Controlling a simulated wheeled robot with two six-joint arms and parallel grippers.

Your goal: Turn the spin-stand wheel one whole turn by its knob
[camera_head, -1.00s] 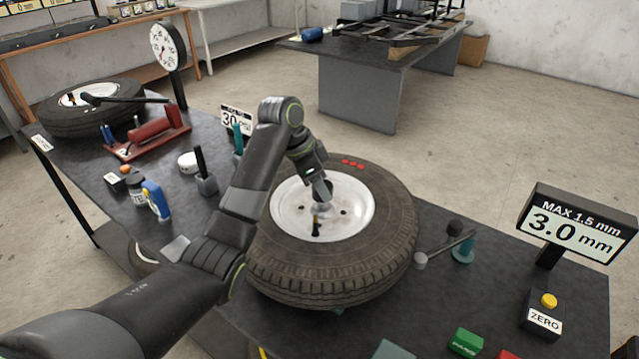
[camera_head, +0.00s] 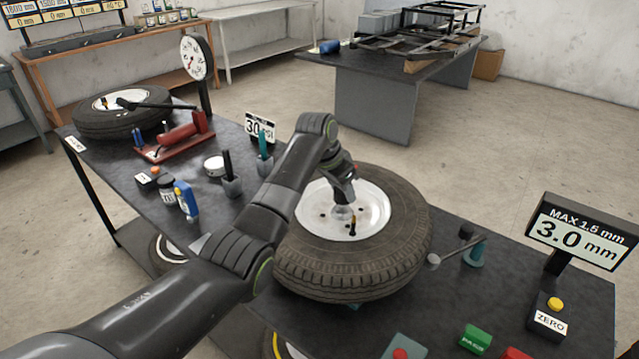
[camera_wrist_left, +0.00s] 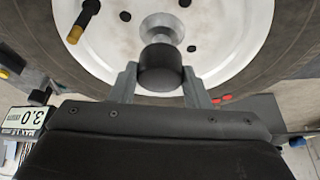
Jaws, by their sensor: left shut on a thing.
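The spin-stand wheel (camera_head: 410,235) is a black tyre on a white rim (camera_head: 375,205), lying face up on the dark bench. A brown-tipped valve stem (camera_head: 352,226) stands on the rim; it also shows in the left wrist view (camera_wrist_left: 76,32). My left gripper (camera_head: 345,192) reaches down over the rim. In the left wrist view its two fingers are on either side of the black knob (camera_wrist_left: 160,70), shut on it.
A gauge arm (camera_head: 455,248) stands right of the tyre. A display (camera_head: 582,238) reads 3.0 mm, with a ZERO box (camera_head: 549,316) below. Pots, bottles and a red tool (camera_head: 178,135) occupy the left bench. Another tyre (camera_head: 120,120) lies at far left.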

